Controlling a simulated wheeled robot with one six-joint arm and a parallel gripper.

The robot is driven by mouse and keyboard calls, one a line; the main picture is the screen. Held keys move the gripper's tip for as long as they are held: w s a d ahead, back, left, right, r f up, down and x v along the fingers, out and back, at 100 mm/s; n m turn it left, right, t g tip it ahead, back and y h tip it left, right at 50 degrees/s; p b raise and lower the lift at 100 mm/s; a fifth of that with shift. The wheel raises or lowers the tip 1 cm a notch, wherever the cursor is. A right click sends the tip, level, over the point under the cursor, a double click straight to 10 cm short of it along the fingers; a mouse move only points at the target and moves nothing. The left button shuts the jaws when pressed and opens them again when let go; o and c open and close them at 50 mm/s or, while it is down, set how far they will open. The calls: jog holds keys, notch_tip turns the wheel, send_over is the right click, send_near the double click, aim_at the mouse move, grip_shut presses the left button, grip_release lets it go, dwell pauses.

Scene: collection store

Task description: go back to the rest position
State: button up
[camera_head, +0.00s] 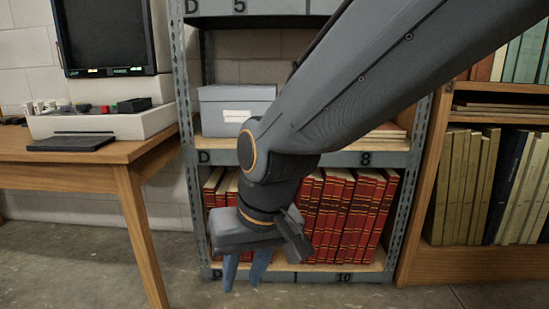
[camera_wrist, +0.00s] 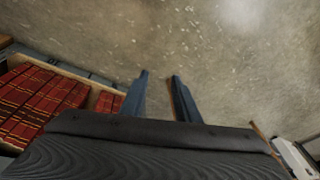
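My gripper (camera_head: 244,274) hangs low in front of the metal shelf, with its two blue-grey fingers pointing down. In the wrist view my gripper (camera_wrist: 159,78) shows its two fingers apart, with only bare floor visible between and beyond them. It is open and empty. My arm reaches in from the upper right and hides part of the shelf.
A metal shelf (camera_head: 188,150) holds a grey box (camera_head: 232,105) and red books (camera_head: 340,215), also in the wrist view (camera_wrist: 40,100). A wooden table (camera_head: 129,200) with a microfilm-like machine (camera_head: 105,122) stands left. A wooden bookcase (camera_head: 480,262) stands right. The floor (camera_wrist: 220,50) is clear.

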jog(key=s+d+f+n+g+h, duration=0.1)
jog(key=s+d+f, duration=0.1)
jog(key=s, duration=0.2)
jog(key=s+d+f+n+g, duration=0.1)
jog(key=s+d, duration=0.2)
jog(key=s, duration=0.2)
jog(key=d+r+m+p, duration=0.3)
jog(key=d+r+p, duration=0.7)
jog(key=p, duration=0.6)
jog(key=d+r+m+h+p, duration=0.1)
jog(key=d+r+m+p, duration=0.2)
jog(key=d+r+p, duration=0.6)
notch_tip(320, 180, up, 6)
jog(key=p, duration=0.7)
jog(key=shift+w+d+r+m+h, duration=0.15)
jog(key=shift+d+r+m+h, duration=0.15)
jog(key=shift+d+m, duration=0.1)
jog(key=shift+a, duration=0.1)
